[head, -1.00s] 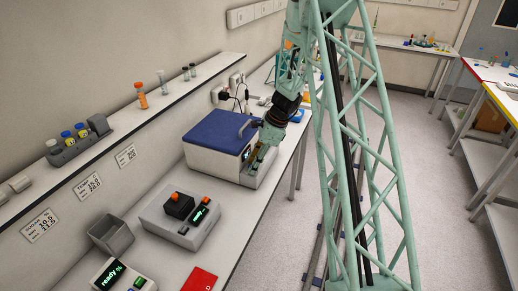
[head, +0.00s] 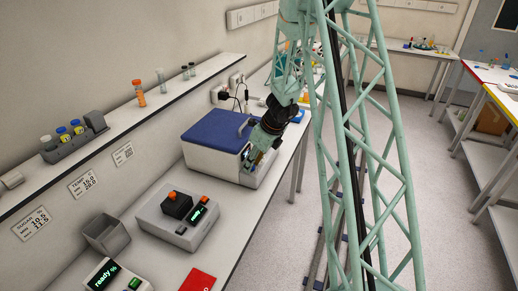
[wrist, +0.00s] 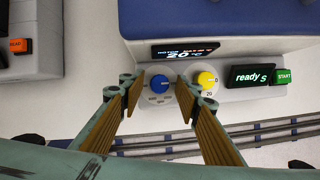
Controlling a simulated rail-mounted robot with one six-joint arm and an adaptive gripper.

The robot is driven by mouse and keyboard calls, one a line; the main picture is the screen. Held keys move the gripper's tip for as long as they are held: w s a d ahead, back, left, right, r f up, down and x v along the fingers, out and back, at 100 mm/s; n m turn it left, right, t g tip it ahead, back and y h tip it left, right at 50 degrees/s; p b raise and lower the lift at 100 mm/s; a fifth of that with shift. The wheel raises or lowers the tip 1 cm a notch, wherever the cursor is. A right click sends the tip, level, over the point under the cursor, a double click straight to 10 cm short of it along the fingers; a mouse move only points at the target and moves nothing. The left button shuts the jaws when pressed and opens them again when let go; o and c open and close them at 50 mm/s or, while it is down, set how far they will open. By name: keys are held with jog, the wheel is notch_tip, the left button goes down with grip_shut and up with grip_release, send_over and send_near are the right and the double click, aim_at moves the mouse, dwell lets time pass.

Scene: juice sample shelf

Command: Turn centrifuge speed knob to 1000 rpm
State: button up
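The centrifuge (head: 212,152) is a white box with a blue lid on the bench in the head view. In the wrist view its front panel (wrist: 222,62) shows a display reading 20 °C, a blue knob (wrist: 160,84) on the left and a yellow knob (wrist: 206,79) on the right. The labels are too small to tell which knob sets speed. My gripper (wrist: 159,91) is open, its fingertips on either side of the blue knob; I cannot tell whether they touch it. In the head view my gripper (head: 255,159) is at the panel, partly hidden.
A lit "ready" display (wrist: 251,76) and a green START button (wrist: 284,76) sit right of the knobs. A grey device (head: 178,218) stands nearer on the bench, beside an empty grey bin (head: 107,234). A wall shelf (head: 120,126) with vials runs along the left.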

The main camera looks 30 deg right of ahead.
jog(key=shift+a+m+h+b, duration=0.1)
jog(key=shift+m+h+b, duration=0.25)
jog(key=shift+m+b, duration=0.45)
jog(key=shift+a+m+h+b, duration=0.1)
jog(key=shift+m+h+b, duration=0.25)
jog(key=shift+m, duration=0.75)
jog(key=shift+s+d+r, duration=0.1)
jog(key=shift+r, duration=0.1)
jog(key=p+v, duration=0.6)
jog(key=v, duration=0.7)
jog(key=shift+s+p, duration=0.2)
jog(key=shift+p, duration=0.2)
jog(key=shift+r, duration=0.1)
